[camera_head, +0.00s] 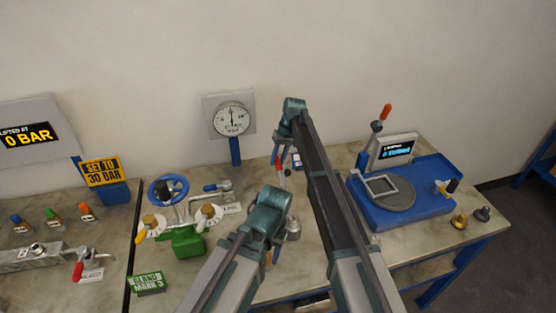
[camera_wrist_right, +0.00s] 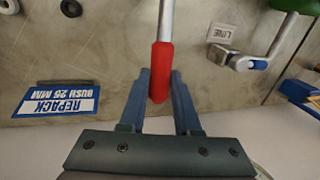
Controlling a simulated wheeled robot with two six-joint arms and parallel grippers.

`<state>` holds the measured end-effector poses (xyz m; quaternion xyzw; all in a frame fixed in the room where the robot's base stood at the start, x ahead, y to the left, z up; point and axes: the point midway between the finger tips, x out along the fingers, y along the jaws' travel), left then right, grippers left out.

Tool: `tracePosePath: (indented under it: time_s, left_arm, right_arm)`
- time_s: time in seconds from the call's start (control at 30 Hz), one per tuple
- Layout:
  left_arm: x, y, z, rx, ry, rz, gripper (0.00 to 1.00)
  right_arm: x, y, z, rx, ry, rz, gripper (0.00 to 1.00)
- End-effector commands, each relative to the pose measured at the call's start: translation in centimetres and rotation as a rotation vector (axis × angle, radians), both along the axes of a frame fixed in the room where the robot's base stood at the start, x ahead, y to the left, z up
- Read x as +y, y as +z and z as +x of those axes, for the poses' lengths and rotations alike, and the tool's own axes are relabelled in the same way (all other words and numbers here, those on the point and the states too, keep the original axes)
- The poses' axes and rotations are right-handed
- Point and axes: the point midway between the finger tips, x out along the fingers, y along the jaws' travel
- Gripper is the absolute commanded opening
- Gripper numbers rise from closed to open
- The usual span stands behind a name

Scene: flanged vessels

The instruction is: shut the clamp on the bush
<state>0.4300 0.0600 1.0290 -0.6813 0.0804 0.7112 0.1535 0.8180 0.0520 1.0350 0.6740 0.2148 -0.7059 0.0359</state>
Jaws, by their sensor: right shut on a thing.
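My right gripper (camera_wrist_right: 160,88) is shut on the red grip of a metal lever, which I take to be the clamp's handle (camera_wrist_right: 161,70). The bare rod runs away from the fingers towards the top edge of the wrist view. In the head view the right gripper (camera_head: 280,158) is at the middle of the bench, with the red grip (camera_head: 281,172) at its fingers. The clamp's body and the bush are largely hidden by my arms. My left gripper (camera_head: 274,256) points down near the front of the bench, mostly hidden behind its own arm; its jaws cannot be made out.
A dial gauge (camera_head: 232,120) stands behind. A blue handwheel (camera_head: 168,190) and green object (camera_head: 187,242) are left; a blue tester (camera_head: 425,205) is right. Black ring (camera_wrist_right: 71,8) lies apart.

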Motion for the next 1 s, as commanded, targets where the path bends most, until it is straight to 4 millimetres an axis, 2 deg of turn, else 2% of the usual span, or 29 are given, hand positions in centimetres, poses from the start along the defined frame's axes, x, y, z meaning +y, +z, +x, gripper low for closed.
tracePosePath:
  time_s: [0.23,0.5,1.0]
  left_arm:
    - [0.0,0.8,0.0,0.000,0.000,0.000,0.50]
    - [0.0,1.8,0.0,0.000,0.000,0.000,0.50]
    - [0.0,1.4,0.0,0.000,0.000,0.000,0.50]
  right_arm:
    - [-0.2,0.8,-0.6,-0.070,-0.001,0.023,0.00]
    - [-0.5,2.5,-1.8,-0.255,0.000,0.083,0.00]
    - [-1.1,4.5,-3.4,-0.534,0.000,0.174,0.00]
